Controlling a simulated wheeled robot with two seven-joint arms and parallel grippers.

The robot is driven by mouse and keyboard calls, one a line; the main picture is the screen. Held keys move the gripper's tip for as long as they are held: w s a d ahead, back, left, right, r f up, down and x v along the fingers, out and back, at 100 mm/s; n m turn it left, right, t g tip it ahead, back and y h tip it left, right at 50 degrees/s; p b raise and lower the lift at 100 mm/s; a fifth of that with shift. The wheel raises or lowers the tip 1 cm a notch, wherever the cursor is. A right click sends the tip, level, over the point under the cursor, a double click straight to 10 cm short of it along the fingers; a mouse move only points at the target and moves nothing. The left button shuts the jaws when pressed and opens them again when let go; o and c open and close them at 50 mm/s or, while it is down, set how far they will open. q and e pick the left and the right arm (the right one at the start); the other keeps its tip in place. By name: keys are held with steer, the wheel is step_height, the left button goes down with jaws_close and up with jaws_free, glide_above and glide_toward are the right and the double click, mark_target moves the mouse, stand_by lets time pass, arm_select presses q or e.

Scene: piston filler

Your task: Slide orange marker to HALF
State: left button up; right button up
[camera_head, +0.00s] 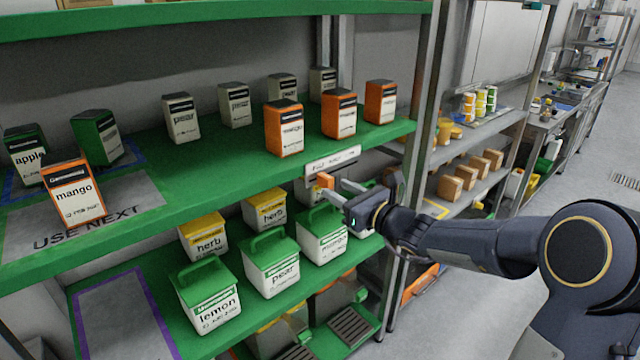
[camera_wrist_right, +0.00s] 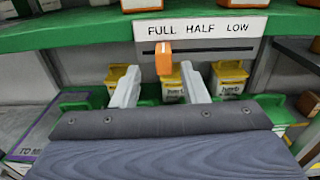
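The orange marker (camera_wrist_right: 163,58) sits on a dark horizontal slot in the white label panel (camera_wrist_right: 199,28) on the shelf's front edge. The panel reads FULL, HALF, LOW from left to right. The marker is below and slightly right of FULL, left of HALF. In the head view the marker (camera_head: 325,181) shows by the fingertips of my right gripper (camera_head: 334,189). My right gripper is open; in the right wrist view its two fingers (camera_wrist_right: 160,72) appear either side of the marker, with gaps. I cannot tell whether the tips reach its depth. My left gripper is not in view.
Orange and white boxes (camera_head: 284,128) stand on the green upper shelf (camera_head: 225,160). Green-lidded tubs (camera_head: 323,235) and yellow-lidded herb tubs (camera_head: 266,210) stand on the shelf below, close to my right gripper. A metal post (camera_head: 418,120) rises right of the panel.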

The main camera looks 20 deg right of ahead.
mark_target(320, 178)
steer(key=shift+w+d+f, duration=0.1)
steer(key=shift+w, duration=0.3)
steer(key=p+x, duration=0.2)
steer(key=x, duration=0.5)
steer(key=shift+w, duration=0.15)
